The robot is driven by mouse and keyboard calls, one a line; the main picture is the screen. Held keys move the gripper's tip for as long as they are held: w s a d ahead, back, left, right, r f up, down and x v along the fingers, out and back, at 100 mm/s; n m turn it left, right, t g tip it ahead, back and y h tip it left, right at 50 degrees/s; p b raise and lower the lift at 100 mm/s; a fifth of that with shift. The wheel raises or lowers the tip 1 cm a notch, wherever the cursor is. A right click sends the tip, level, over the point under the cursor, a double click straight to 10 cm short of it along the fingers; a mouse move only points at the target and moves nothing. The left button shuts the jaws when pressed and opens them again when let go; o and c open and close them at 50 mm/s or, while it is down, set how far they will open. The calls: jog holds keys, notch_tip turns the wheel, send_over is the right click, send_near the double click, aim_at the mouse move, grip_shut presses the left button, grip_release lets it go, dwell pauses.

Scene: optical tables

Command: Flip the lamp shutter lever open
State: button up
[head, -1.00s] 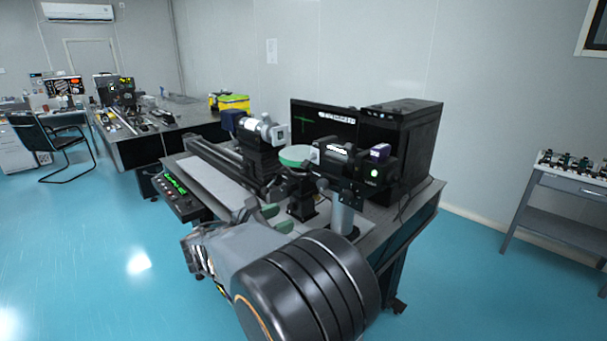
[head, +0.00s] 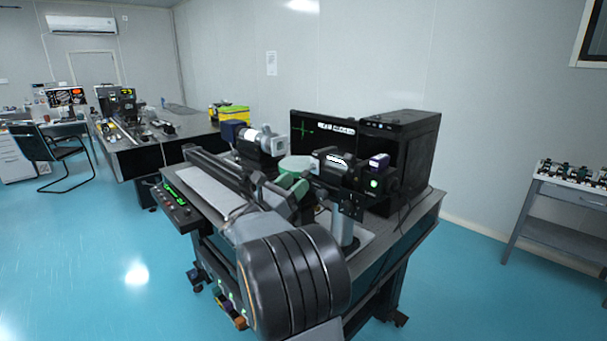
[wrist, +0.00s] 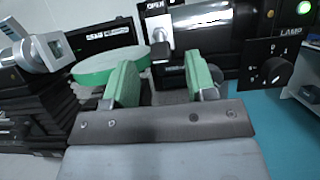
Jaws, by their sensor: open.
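The lamp is a black unit (head: 375,178) with a green light at the right of the bench; its LAMP label and dial (wrist: 270,72) show in the wrist view. A pale upright piece (wrist: 158,28), possibly the shutter lever, stands left of the lamp's bright barrel, with a partly readable "OPE" label above it. A small black block lies below it, seen between my fingers. My gripper (head: 287,188) is open and empty, with green finger pads. In the wrist view my gripper (wrist: 164,75) straddles this area. Contact cannot be told.
A grey camera unit (head: 262,140) is further left. The monitor (head: 322,130) behind reads "BEAM CLOSED". A black case (head: 405,145) stands at the back right of the bench.

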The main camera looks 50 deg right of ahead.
aim_at(301, 177)
jog(key=shift+x, duration=1.9)
jog(key=shift+c, duration=0.4)
jog(key=c, duration=0.8)
jog(key=r+y+p, duration=0.1)
jog(key=y+p, duration=0.1)
jog(key=p, duration=0.3)
jog(key=shift+a+r+p, duration=0.15)
jog(key=shift+r+p, duration=0.15)
jog(key=shift+r, duration=0.05)
jog(key=shift+c, duration=0.2)
jog(key=y+p, duration=0.2)
jog(key=p, duration=0.1)
jog(key=r+y+p, duration=0.1)
jog(key=y+p, duration=0.1)
jog(key=p, duration=0.2)
jog(key=shift+r, duration=0.15)
jog(key=y+p, duration=0.1)
jog(key=p, duration=0.2)
jog(key=y+p, duration=0.2)
jog(key=p, duration=0.2)
jog(key=shift+r+t, duration=0.3)
jog(key=y+p, duration=0.3)
jog(key=shift+d, duration=0.35)
jog(key=shift+f, duration=0.1)
